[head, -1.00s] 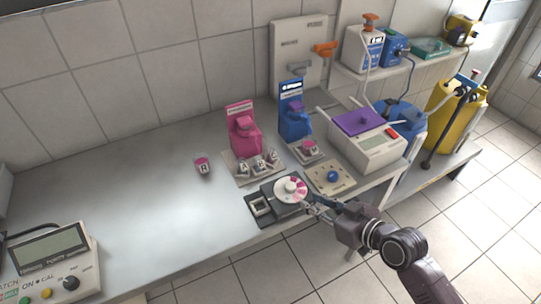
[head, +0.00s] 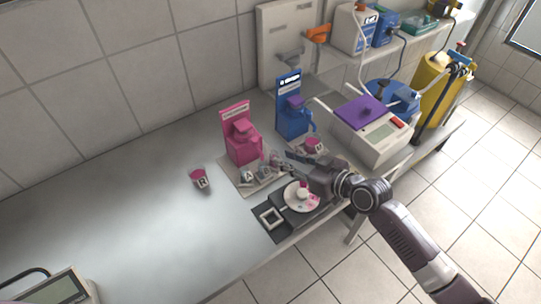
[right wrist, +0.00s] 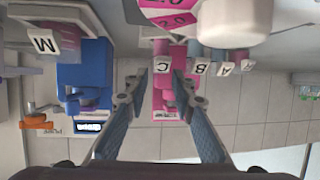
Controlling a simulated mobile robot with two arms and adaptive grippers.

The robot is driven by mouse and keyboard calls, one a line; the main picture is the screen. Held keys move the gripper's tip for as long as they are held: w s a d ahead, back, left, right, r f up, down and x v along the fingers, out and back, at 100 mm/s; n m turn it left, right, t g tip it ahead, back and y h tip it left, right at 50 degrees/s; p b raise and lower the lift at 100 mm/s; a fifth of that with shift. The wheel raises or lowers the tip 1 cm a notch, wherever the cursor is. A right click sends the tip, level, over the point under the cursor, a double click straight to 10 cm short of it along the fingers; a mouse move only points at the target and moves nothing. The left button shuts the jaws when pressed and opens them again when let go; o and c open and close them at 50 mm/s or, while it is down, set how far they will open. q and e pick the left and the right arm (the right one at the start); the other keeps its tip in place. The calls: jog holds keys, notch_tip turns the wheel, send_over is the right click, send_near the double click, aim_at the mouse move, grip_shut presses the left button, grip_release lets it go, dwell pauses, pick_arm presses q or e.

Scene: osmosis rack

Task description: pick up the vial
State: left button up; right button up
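Several small vials with lettered labels are in view. The R vial (head: 199,179) stands alone on the bench. The A vial (head: 247,177) and others stand on the tray before the pink dispenser (head: 241,141). The M vial (head: 314,145) is at the blue dispenser (head: 291,112). My right gripper (head: 287,160) is over the pink dispenser's tray. In the right wrist view, its fingers (right wrist: 160,88) are apart, with the C vial (right wrist: 162,68) showing between their tips. The B vial (right wrist: 200,68) and A vial are beside it. I see no contact. My left gripper is out of view.
A white dial (head: 300,197) on a dark base lies under and beside my right gripper. A white machine with a purple lid (head: 362,112) stands right of the blue dispenser. The bench's left part (head: 110,225) is mostly clear.

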aim_at(275, 154)
jog(key=shift+w+a+p, duration=0.5)
jog(key=shift+w+a, duration=0.05)
jog(key=shift+a, duration=0.1)
jog(key=x, duration=0.3)
jog(key=shift+w+a+f+p, duration=0.1)
jog(key=shift+w+p, duration=0.1)
jog(key=shift+p, duration=0.15)
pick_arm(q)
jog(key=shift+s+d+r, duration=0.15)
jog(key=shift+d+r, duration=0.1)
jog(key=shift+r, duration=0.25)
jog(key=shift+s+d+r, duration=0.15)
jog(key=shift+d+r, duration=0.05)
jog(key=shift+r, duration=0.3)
pick_arm(e)
jog(key=shift+w+a+f, duration=0.2)
jog(key=shift+a, duration=0.05)
jog(key=shift+c, duration=0.4)
jog(key=c, duration=0.5)
